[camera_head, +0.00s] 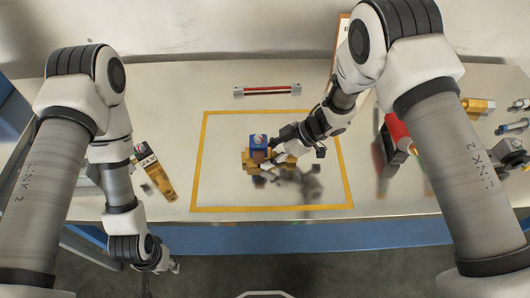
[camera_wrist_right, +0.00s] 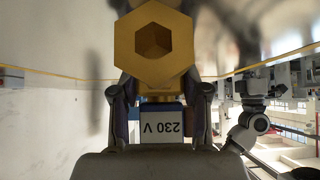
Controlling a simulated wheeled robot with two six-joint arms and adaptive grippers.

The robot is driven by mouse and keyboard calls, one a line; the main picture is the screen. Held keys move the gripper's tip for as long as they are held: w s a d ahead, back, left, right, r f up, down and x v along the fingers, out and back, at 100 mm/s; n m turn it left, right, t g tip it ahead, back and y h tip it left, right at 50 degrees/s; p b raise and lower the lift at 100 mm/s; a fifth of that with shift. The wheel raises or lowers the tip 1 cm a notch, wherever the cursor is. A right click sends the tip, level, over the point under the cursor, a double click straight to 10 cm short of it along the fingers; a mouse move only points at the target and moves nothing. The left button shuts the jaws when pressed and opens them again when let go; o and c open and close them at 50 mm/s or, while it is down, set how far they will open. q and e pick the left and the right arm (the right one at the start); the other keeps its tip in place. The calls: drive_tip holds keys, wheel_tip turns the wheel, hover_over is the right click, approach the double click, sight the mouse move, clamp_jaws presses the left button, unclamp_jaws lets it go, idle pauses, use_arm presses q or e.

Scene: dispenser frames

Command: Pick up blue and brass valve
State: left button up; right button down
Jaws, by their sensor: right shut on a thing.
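The blue and brass valve (camera_head: 258,142) is inside the yellow outline in the head view, with its blue block on top and brass body below. Its shadow lies apart to the lower right, so it appears raised above the table. My right gripper (camera_head: 276,151) is shut on it from the right. In the right wrist view the valve's brass hex end (camera_wrist_right: 154,45) and its white "230 V" label (camera_wrist_right: 162,123) show between the fingers of my right gripper (camera_wrist_right: 160,98). My left gripper (camera_head: 170,267) hangs past the table's front edge; its jaws are too small to read.
A brass part labelled 24 V (camera_head: 156,175) lies left of the yellow outline (camera_head: 197,165). A red-striped bar (camera_head: 267,90) lies behind it. The rest inside the outline is clear.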

sight(269, 154)
drive_tip(key=shift+r, duration=0.15)
drive_tip(key=shift+r+p, duration=0.6)
drive_tip(key=shift+p, duration=0.1)
drive_tip(key=r+p, duration=0.2)
drive_tip(key=shift+s+r+p, duration=0.2)
drive_tip(key=shift+r+p, duration=0.1)
drive_tip(key=shift+r, duration=0.05)
drive_tip(key=s+p, duration=0.1)
drive_tip(key=s, duration=0.4)
drive_tip(key=s+p, duration=0.1)
drive_tip(key=s, duration=0.4)
drive_tip(key=s+r+p, duration=0.1)
drive_tip(key=s, duration=0.4)
drive_tip(key=shift+s+a, duration=0.3)
drive_tip(key=shift+s, duration=0.05)
drive_tip(key=shift+f, duration=0.1)
drive_tip(key=shift+w, duration=0.2)
drive_tip(key=shift+w+d+p, duration=0.15)
drive_tip(key=shift+w+p, duration=0.05)
drive_tip(key=shift+w, duration=2.45)
drive_tip(key=shift+w+d+p, duration=0.1)
drive_tip(key=shift+w+p, duration=0.1)
drive_tip(key=shift+w, duration=2.4)
drive_tip(key=shift+w+d, duration=0.15)
drive_tip(key=shift+w, duration=2.45)
